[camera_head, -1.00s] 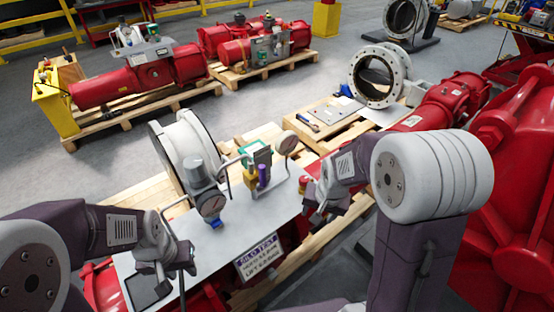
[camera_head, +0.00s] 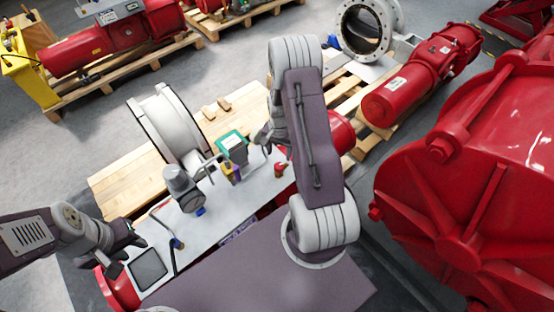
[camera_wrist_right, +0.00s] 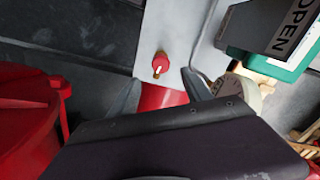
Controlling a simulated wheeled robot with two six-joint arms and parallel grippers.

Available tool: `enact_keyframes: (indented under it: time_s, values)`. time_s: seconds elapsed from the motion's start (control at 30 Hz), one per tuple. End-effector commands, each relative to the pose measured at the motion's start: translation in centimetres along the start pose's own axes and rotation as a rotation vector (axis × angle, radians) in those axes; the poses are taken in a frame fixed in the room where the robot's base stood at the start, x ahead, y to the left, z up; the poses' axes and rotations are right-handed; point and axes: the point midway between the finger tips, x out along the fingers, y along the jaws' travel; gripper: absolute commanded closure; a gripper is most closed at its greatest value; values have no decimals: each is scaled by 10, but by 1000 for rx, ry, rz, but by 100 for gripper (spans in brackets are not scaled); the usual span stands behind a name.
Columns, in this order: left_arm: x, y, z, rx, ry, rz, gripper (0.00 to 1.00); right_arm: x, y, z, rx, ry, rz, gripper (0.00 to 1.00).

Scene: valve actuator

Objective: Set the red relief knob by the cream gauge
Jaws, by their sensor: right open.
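The red relief knob (camera_wrist_right: 160,64) stands on the pale plate in the right wrist view, with a light mark on its face. A small red part at the plate's right end in the head view (camera_head: 281,169) appears to be the same knob. My right gripper (camera_wrist_right: 160,88) is open; its fingertips lie either side of and just below the knob in the picture, apart from it. A round cream body (camera_wrist_right: 246,93), seemingly the cream gauge, is right of the right finger; its dial face is not visible. My arm hides it in the head view. My left gripper (camera_head: 128,253) looks open and empty.
A green-framed box (camera_head: 232,144) stands close to my right gripper; its dark OPEN block (camera_wrist_right: 285,25) shows in the wrist view. A grey regulator (camera_head: 184,186) and a white flanged ring (camera_head: 168,122) stand further left. A dark tablet (camera_head: 148,268) lies at the plate's left end.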

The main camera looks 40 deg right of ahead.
Motion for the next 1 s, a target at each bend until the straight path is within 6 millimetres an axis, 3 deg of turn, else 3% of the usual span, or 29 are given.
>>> enact_keyframes:
  time_s: [0.4, 0.6, 0.8, 0.87, 1.0]
  values:
    - [-19, 0, -2, 0, 0, 0, 64, 74, 0, 1, -2, -3, 2, 43]
    - [-20, 0, -2, 0, 0, 0, 64, 89, 0, 0, -2, 1, 0, 43]
    - [-20, 0, -2, 0, 0, 0, 64, 90, 0, 0, -2, 1, 0, 43]
    - [-20, 0, -2, 0, 0, 0, 64, 89, 0, 0, -2, 1, 0, 57]
    - [-20, 0, -2, 0, 0, 0, 64, 89, 0, 0, -2, 1, 0, 96]
